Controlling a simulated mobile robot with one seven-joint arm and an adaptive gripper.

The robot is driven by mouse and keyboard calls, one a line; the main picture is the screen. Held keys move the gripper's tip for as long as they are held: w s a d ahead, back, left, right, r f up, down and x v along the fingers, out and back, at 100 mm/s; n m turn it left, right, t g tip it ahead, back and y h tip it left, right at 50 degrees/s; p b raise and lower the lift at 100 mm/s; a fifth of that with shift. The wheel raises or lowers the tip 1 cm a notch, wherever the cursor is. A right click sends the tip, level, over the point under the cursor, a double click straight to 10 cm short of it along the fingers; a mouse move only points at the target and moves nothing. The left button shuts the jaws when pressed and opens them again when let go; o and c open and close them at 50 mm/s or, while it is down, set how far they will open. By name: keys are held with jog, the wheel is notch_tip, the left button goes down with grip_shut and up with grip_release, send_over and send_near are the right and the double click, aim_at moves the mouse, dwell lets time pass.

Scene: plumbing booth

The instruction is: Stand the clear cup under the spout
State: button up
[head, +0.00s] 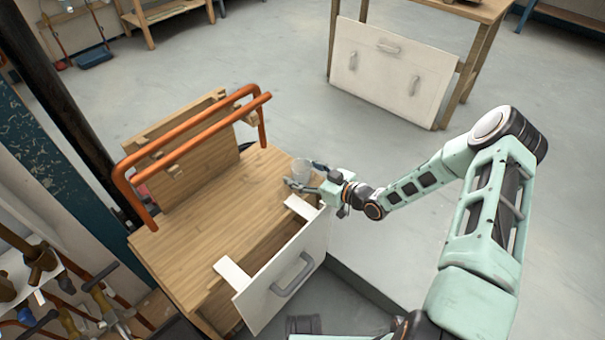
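The clear cup (302,169) is upright at the right edge of the wooden bench top (215,215). My gripper (303,178) is at the cup, with one finger on its near side and one on its far right side. I cannot tell whether the fingers press on the cup or whether its base touches the bench. Copper pipes (195,139) run along a wooden back board (195,147) on the bench. One pipe end bends down at the right (262,128), left of the cup. I cannot make out which part is the spout.
A white-fronted drawer (283,273) with a grey handle stands pulled out at the bench's near side, below my gripper. The bench top between the cup and the pipes is clear. Tools (95,300) hang at lower left. Another table with a white panel (390,70) stands behind.

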jog(key=c, duration=1.2)
jog(key=shift+r+p, duration=0.75)
jog(key=shift+r, duration=0.55)
